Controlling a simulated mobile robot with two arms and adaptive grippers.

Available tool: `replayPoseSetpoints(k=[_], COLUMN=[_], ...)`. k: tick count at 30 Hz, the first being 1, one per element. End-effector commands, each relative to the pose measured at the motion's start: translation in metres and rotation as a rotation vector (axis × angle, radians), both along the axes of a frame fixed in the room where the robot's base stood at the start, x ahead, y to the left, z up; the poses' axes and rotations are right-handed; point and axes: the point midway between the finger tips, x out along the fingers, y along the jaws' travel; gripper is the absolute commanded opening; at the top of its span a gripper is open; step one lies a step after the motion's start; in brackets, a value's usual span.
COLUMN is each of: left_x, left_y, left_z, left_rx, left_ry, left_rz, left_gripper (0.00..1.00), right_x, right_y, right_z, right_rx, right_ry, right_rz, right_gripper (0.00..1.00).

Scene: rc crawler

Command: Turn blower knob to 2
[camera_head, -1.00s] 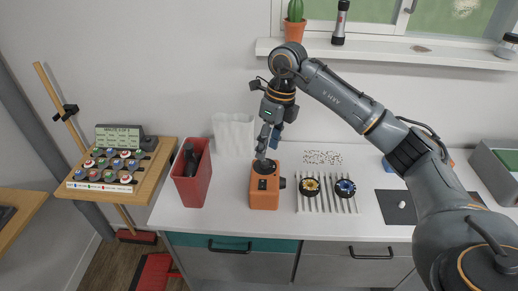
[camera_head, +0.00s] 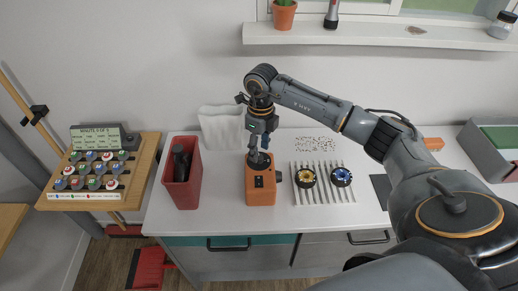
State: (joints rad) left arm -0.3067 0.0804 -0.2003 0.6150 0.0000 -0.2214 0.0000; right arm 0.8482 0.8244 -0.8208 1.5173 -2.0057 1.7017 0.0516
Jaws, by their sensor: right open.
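An orange box (camera_head: 260,190), which seems to be the blower, stands on the white counter. It has a round black top (camera_head: 252,167), a dark patch on its front and a small dark knob (camera_head: 279,176) on its right side. Any numbers on it are too small to read. My right gripper (camera_head: 259,156) is open and points down at the black top of the box. The fingers hide part of that top. I cannot tell whether they touch it. My left gripper is not in view.
A red bin (camera_head: 184,190) with a dark object inside stands left of the box. A white slatted rack (camera_head: 323,194) with two round parts (camera_head: 342,177) lies to the right. A wooden board of colored pieces (camera_head: 101,170) is far left. A shelf (camera_head: 380,36) runs above.

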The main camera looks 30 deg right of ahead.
Motion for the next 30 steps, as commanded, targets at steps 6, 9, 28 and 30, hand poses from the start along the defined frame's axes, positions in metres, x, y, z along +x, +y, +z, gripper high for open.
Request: replayPoseSetpoints(k=[6,9,28,30], left_x=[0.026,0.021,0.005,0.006], left_y=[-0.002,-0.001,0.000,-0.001], left_z=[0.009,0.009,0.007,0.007], left_rx=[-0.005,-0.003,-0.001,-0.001], left_ry=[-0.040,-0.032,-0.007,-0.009], left_rz=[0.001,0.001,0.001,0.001], left_gripper=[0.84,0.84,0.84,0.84], right_x=[0.000,0.000,0.000,0.000], right_y=[0.001,0.001,0.001,0.001], right_z=[-0.021,-0.024,-0.024,-0.024], right_rx=[0.000,0.000,0.000,0.000], right_ry=[0.001,0.000,-0.001,-0.001], right_rz=[-0.002,-0.001,-0.003,-0.009], right_gripper=[0.48,0.48,0.00,0.00])
